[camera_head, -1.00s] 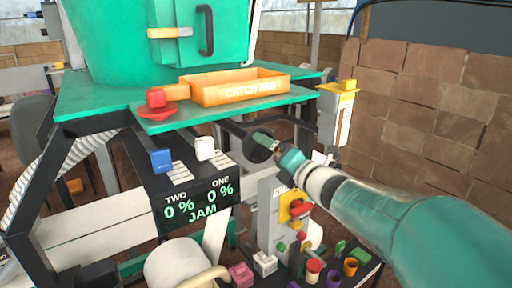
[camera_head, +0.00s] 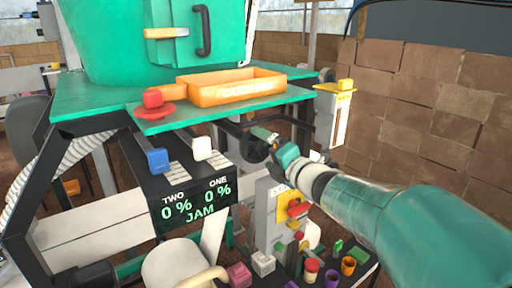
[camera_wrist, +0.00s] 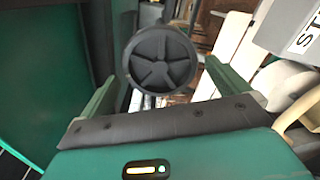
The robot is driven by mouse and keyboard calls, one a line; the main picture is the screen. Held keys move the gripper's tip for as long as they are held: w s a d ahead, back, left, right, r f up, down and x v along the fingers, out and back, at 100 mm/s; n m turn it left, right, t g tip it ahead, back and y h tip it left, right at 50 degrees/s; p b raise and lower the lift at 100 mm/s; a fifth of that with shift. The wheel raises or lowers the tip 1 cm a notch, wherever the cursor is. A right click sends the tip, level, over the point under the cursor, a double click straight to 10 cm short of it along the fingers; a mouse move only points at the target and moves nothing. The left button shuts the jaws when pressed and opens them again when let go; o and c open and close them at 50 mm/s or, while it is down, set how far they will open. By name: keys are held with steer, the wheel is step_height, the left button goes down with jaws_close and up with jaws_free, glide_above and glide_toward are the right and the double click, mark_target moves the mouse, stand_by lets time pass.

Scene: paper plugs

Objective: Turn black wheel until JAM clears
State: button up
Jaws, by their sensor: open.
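The black wheel (camera_wrist: 160,60) is a round, spoked handwheel. In the wrist view it stands upright between and just beyond the two green fingers of my gripper (camera_wrist: 160,98). The fingers are open, with a gap at each side of the wheel. In the head view the wheel (camera_head: 254,148) is partly hidden behind my gripper (camera_head: 268,140), under the green table. The display (camera_head: 197,203) reads TWO 0 %, ONE 0 % and JAM in green letters.
An orange tray (camera_head: 232,88) and a red mushroom button (camera_head: 153,101) are on the green table (camera_head: 100,95). Blue (camera_head: 158,160) and white (camera_head: 202,148) switches sit above the display. A grey control box (camera_head: 262,215) with a red and yellow switch stands below my arm. A brick wall (camera_head: 420,95) is at right.

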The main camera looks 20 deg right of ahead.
steer(key=shift+x, duration=1.2)
steer(key=shift+c, duration=0.2)
steer(key=c, duration=0.8)
steer(key=shift+o, duration=0.2)
steer(key=o, duration=0.8)
steer(key=shift+s, duration=0.15)
